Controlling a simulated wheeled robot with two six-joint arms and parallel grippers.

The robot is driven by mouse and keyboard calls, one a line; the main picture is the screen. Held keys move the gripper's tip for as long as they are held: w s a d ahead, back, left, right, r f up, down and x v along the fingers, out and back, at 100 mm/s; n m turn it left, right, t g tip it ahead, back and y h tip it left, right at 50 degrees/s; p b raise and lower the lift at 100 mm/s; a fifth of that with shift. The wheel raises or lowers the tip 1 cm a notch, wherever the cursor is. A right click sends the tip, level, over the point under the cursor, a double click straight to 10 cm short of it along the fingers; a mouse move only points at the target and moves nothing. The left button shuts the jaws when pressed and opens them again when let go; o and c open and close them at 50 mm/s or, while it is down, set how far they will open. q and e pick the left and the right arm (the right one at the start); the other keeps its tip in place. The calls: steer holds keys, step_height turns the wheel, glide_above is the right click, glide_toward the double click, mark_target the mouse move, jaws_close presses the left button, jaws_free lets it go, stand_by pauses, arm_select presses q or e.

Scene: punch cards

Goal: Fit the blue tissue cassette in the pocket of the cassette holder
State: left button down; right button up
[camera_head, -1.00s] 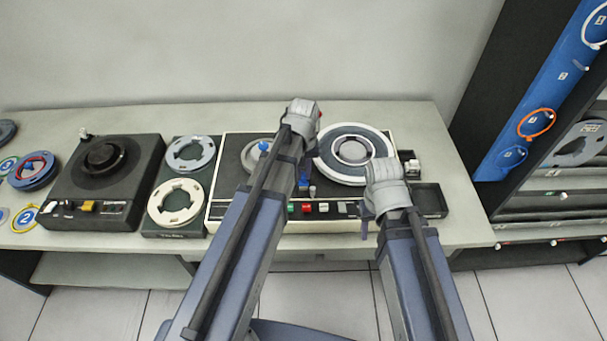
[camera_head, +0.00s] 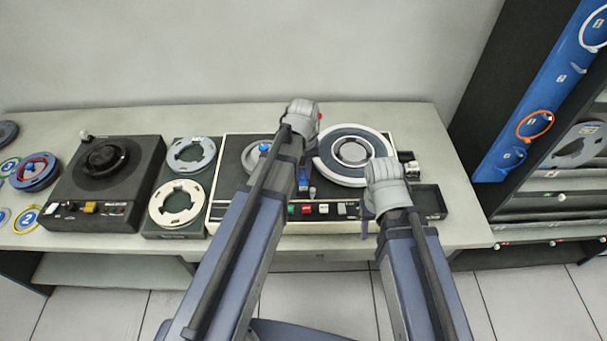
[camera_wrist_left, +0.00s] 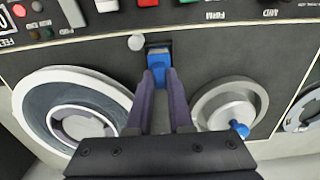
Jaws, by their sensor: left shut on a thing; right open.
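The blue tissue cassette (camera_wrist_left: 158,58) is between the two purple fingertips of my left gripper (camera_wrist_left: 160,80), which is shut on it. In the left wrist view its far end is at a small dark holder (camera_wrist_left: 150,44) on the deck's panel. I cannot tell how deep it sits in the pocket. In the head view the cassette (camera_head: 304,185) is a small blue patch near the deck's front buttons, beside my left arm. My right gripper (camera_head: 368,212) is open over the deck's right front; its fingers are partly hidden by its wrist.
The tape deck (camera_head: 235,170) has a large white-rimmed reel (camera_head: 352,150) and a smaller grey reel (camera_wrist_left: 228,106) with a blue knob (camera_wrist_left: 239,129). A round white knob (camera_wrist_left: 137,42) stands close beside the holder. Coloured buttons (camera_head: 307,209) line the front. A black turntable (camera_head: 85,190) stands left.

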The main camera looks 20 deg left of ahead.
mark_target(303, 175)
arm_select(q)
steer(key=shift+r+p, duration=2.4)
steer(key=shift+r, duration=0.2)
